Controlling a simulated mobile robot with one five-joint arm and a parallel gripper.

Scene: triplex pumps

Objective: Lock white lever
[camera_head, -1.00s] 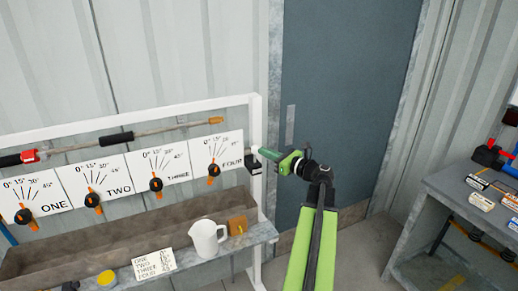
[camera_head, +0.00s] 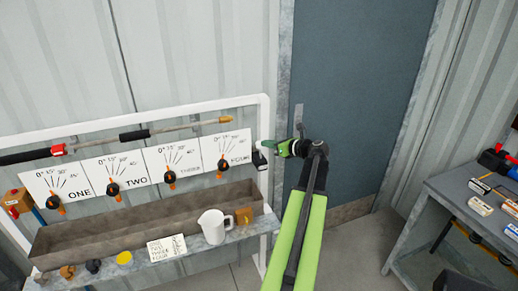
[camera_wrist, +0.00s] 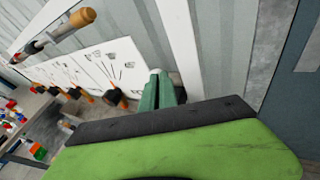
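A small white piece (camera_head: 267,144), which may be the white lever, shows at the right post of the white frame, just above a black block (camera_head: 259,158). My gripper (camera_head: 280,146) is close to its right side in the head view. I cannot tell whether they touch. The green gripper body hides much of the lower view. Whether the fingers are parted or hold anything is unclear.
The white frame (camera_head: 180,110) carries a lance and several dial cards with black-orange knobs (camera_head: 169,177). A trough (camera_head: 140,217), white jug (camera_head: 212,226) and label card (camera_head: 167,248) are below. A blue-grey door (camera_head: 355,100) stands behind my arm. A cluttered bench (camera_head: 440,180) is at right.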

